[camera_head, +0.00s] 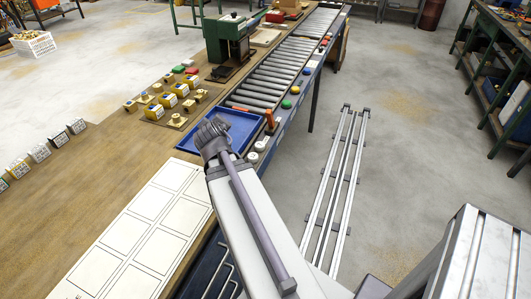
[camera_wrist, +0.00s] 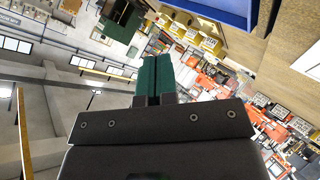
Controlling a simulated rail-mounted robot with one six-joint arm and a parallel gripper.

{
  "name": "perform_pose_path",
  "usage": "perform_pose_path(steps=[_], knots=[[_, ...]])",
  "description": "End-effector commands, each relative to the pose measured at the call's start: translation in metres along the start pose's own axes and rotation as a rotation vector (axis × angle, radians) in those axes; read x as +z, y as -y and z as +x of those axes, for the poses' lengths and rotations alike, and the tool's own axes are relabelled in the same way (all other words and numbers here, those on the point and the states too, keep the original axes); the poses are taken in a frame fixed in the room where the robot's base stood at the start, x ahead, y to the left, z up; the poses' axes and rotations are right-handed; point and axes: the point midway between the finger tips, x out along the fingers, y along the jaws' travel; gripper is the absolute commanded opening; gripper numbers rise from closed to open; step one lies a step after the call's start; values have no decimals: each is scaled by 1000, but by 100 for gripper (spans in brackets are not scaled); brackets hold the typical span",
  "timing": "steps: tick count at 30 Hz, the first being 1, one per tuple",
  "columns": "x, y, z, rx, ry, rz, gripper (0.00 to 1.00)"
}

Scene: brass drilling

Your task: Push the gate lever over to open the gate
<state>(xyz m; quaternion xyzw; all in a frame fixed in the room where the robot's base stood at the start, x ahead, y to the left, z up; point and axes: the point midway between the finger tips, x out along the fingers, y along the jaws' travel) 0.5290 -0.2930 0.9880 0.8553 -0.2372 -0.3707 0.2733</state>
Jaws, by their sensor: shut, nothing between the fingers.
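An orange lever-like part (camera_head: 269,118) stands at the near end of the roller conveyor, by the blue tray's right corner. I take it for the gate lever; the gate itself is too small to make out. My gripper (camera_wrist: 154,78) has its two green fingers pressed together with nothing between them. In the head view my dark wrist is over the blue tray (camera_head: 240,124), left of the orange part and apart from it in the picture. The fingertips are not clear there. An orange-yellow bar (camera_wrist: 24,140) stands at the left of the wrist view; I cannot tell whether it is the lever.
The roller conveyor (camera_head: 280,70) runs away from the tray, with coloured buttons (camera_head: 287,104) along its right side. A green machine (camera_head: 228,40) stands left of it. Yellow blocks and brass parts (camera_head: 168,100) sit on the bench. A white marked sheet (camera_head: 140,235) lies nearer.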

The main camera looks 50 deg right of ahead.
Motion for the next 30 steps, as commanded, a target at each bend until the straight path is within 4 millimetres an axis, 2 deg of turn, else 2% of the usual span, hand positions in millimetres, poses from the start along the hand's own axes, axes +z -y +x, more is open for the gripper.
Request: perform_pose_path(steps=[1,3,6,10,15,18,20,30], knots=[[33,0,30,82,-48,-40,0],[57,-23,50,208,-130,-133,0],[93,-48,70,375,-237,-293,0],[143,-64,84,553,-353,-537,0],[197,-63,89,683,-468,-828,0],[214,-60,87,711,-509,-934,0],[219,-59,86,719,-524,-970,0],[217,-61,82,722,-537,-990,0]])
